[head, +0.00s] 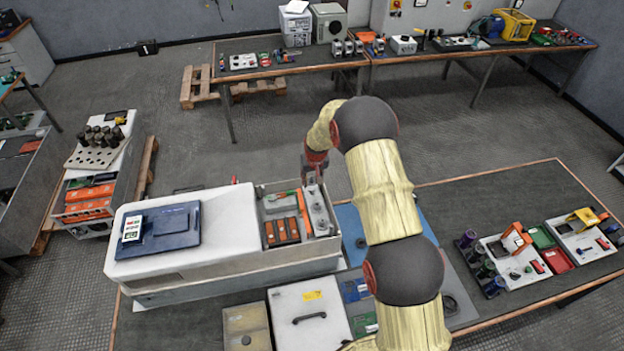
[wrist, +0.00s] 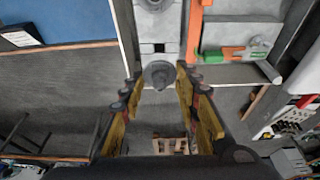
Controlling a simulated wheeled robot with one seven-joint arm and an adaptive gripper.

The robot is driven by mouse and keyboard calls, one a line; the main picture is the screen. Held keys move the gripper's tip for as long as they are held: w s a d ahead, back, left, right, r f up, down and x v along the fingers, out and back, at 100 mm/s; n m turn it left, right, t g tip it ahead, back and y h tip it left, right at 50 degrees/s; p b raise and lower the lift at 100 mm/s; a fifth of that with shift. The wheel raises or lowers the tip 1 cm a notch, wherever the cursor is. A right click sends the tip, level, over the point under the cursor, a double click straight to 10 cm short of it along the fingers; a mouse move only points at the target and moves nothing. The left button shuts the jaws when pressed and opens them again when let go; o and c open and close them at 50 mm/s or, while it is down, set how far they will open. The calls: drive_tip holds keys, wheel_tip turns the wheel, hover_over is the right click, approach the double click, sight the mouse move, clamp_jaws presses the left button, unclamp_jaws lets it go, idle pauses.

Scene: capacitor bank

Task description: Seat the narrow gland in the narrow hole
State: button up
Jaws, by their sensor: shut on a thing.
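My gripper (wrist: 159,88) shows in the wrist view with its yellow-lined fingers closed around a grey round gland (wrist: 160,74), which sits between the fingertips. The gland lies over the near end of a light grey panel strip (wrist: 144,32). A round grey fitting shows farther along that strip, with a small dark square opening between. I cannot tell which hole is the narrow one, or whether the gland touches the strip. In the head view my gripper (head: 314,172) is above the far end of the strip (head: 320,220) in the open cabinet; its fingertips and the gland are not clear.
The white cabinet (head: 180,256) has orange parts (head: 281,231) in a bay beside the strip. A dark blue tablet-like panel (head: 160,227) lies on its top. Trays of parts (head: 520,255) stand on the bench at right. Floor beyond the cabinet is open.

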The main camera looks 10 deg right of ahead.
sight(312, 188)
drive_tip(key=shift+f+b, duration=0.7)
drive_tip(key=shift+f, duration=1.85)
drive_tip(key=shift+s+f, duration=0.1)
drive_tip(key=shift+f, duration=0.2)
drive_tip(key=o, duration=0.9)
drive_tip(key=shift+f, duration=0.15)
drive_tip(key=shift+r, duration=0.6)
drive_tip(key=v, duration=1.1)
drive_tip(key=shift+s, duration=0.1)
